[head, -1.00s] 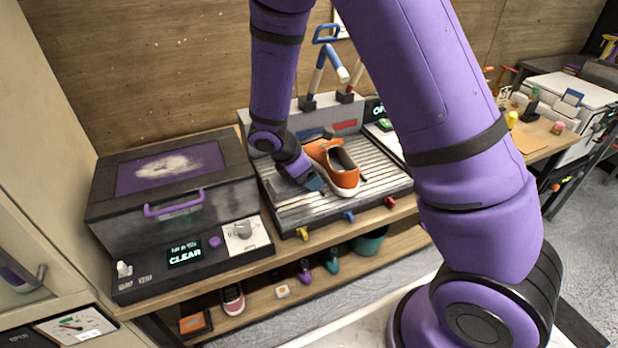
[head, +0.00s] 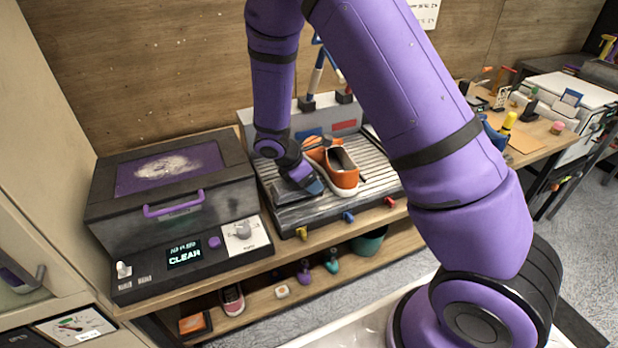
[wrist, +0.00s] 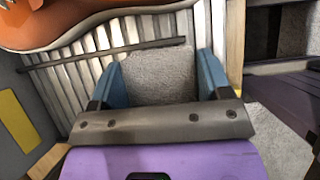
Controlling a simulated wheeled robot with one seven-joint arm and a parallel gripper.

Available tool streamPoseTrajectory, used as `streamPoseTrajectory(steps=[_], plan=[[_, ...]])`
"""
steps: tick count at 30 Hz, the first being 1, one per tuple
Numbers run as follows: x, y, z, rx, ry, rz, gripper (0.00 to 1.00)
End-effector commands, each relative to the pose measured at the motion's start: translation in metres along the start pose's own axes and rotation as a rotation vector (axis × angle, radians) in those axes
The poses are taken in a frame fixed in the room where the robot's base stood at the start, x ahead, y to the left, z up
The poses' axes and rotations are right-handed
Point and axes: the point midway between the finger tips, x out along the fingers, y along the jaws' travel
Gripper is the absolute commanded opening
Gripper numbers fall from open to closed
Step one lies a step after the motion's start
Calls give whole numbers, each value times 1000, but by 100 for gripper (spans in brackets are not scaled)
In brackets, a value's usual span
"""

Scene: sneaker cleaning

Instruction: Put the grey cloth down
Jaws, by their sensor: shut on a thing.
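The grey cloth (wrist: 160,78) sits between the blue fingers of my gripper (wrist: 160,62) in the wrist view, and the gripper is shut on it. In the head view my gripper (head: 307,182) is low over the left front of the ribbed metal rack (head: 378,178), left of the orange sneaker (head: 345,180). The cloth is mostly hidden by my wrist there. I cannot tell whether the cloth touches the slats. The orange sneaker also shows at the top left of the wrist view (wrist: 70,22), apart from the cloth.
A dark box with a purple handle (head: 173,205) and a CLEAR display stands left of the rack. Upright tools (head: 316,75) stand behind it. Coloured knobs (head: 348,217) line the rack's front edge. A lower shelf holds a shoe (head: 232,300) and a green bucket (head: 370,241).

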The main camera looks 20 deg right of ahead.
Motion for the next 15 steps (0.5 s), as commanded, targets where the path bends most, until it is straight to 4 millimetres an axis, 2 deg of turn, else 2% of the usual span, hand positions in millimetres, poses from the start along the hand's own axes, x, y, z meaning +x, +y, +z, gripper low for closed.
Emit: streamPoseTrajectory(steps=[14,15], plan=[[8,0,-5,0,1,1,26],[8,0,-5,0,0,1,78]])
